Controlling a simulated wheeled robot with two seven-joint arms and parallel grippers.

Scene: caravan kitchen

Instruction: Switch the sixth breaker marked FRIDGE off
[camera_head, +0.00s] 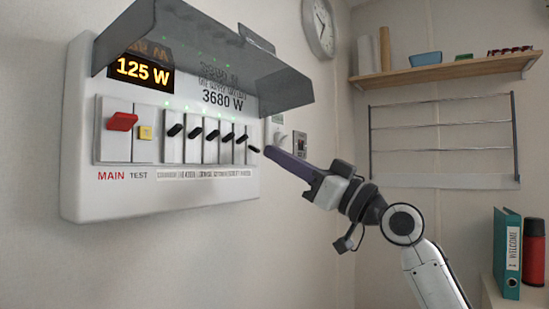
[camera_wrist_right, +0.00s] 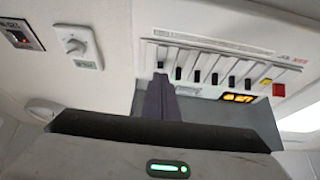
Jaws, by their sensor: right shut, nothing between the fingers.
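The white breaker panel (camera_head: 160,195) hangs on the left wall. Its row holds several black switch levers. The sixth breaker (camera_head: 253,149), at the right end of the row, has its lever lower and flatter than its neighbours, which tilt up; it looks tipped down. The FRIDGE label is too small to read. My right gripper (camera_head: 269,153) is shut and empty, its purple fingertips just right of that lever; contact cannot be told. In the right wrist view the shut fingers (camera_wrist_right: 160,78) point at the end lever (camera_wrist_right: 160,65). My left gripper is not in view.
A raised grey cover (camera_head: 205,60) overhangs the levers. The red MAIN switch (camera_head: 122,121) and yellow TEST button (camera_head: 145,132) are at the panel's left. The display (camera_head: 143,70) reads 125 W. A rotary knob (camera_wrist_right: 76,46) and small wall unit (camera_wrist_right: 20,35) are beside the panel.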

